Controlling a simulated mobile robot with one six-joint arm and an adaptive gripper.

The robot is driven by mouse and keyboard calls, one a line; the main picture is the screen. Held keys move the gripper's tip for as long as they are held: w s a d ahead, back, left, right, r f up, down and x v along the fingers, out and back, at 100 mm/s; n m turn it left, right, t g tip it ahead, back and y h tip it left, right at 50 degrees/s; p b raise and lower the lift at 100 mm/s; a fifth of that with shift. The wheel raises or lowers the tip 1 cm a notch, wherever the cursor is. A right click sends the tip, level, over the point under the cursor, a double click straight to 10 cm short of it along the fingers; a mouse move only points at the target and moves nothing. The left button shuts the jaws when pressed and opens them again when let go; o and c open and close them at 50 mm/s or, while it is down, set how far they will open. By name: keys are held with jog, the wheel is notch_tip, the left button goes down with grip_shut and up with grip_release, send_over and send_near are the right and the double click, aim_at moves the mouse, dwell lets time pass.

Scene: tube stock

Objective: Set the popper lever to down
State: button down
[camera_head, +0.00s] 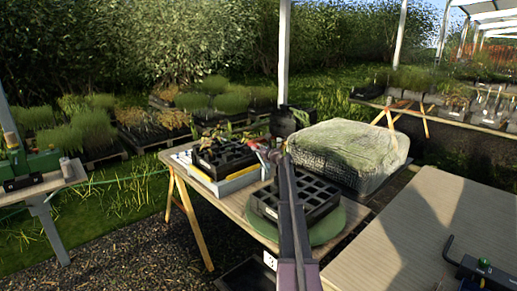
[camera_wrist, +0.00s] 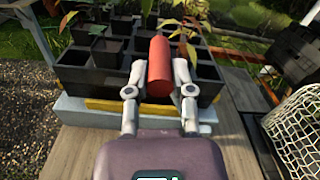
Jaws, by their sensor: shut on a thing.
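My gripper (camera_wrist: 160,72) is shut on a red cylinder (camera_wrist: 159,58), with one finger on each side of it. The cylinder stands roughly upright in the wrist view, and no shaft shows below it. I cannot tell whether it is the grip of the popper lever. In the head view my gripper (camera_head: 272,153) is small, above the middle table and near the black pot tray. No popper lever can be clearly made out. A green machine (camera_head: 38,161) stands on the left bench, but I cannot tell whether it is the popper.
The black pot tray (camera_wrist: 85,80) sits on a pale base on the wooden table (camera_head: 235,209). A black cell tray (camera_head: 262,205) rests on a green disc (camera_head: 325,228). A netted bale (camera_head: 345,150) is behind.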

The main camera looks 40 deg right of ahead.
jog(key=shift+n, duration=0.8)
jog(key=a+f+b, duration=0.1)
jog(key=a, duration=0.1)
jog(key=a+f+b, duration=0.2)
jog(key=shift+s+a+f, duration=0.15)
jog(key=shift+a+f, duration=0.15)
jog(key=shift+a, duration=0.05)
jog(key=shift+c, duration=2.4)
grip_release()
jog(key=shift+s, duration=0.1)
jog(key=s+d, duration=0.1)
jog(key=s, duration=1)
jog(key=shift+s, duration=0.35)
jog(key=shift+a, duration=0.1)
